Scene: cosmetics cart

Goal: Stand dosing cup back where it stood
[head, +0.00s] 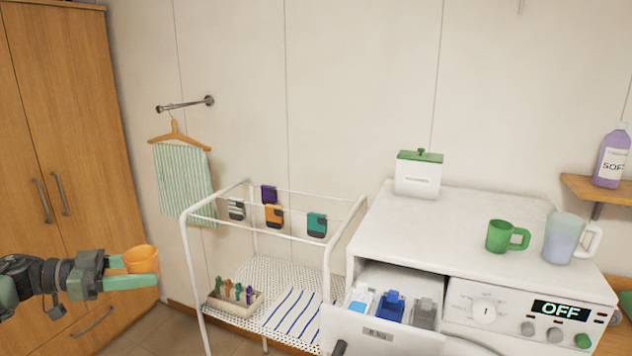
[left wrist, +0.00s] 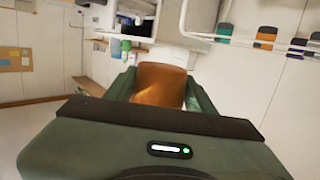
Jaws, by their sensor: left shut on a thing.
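An orange cup (head: 140,258), which I take to be the dosing cup, is held in the air at the far left of the head view. My left gripper (head: 132,270) is shut on it, with the green fingers on either side. In the left wrist view the orange cup (left wrist: 160,86) sits between the two fingers of my left gripper (left wrist: 160,92). Whether anything is inside the cup cannot be seen. My right gripper is not in view.
A white washing machine (head: 440,228) carries a green mug (head: 497,237), a translucent jug (head: 562,240) and a white, green-lidded box (head: 416,178). Its detergent drawer (head: 378,334) is open. A white drying rack (head: 192,270) stands between my left gripper and the machine. A wardrobe (head: 70,130) is at left.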

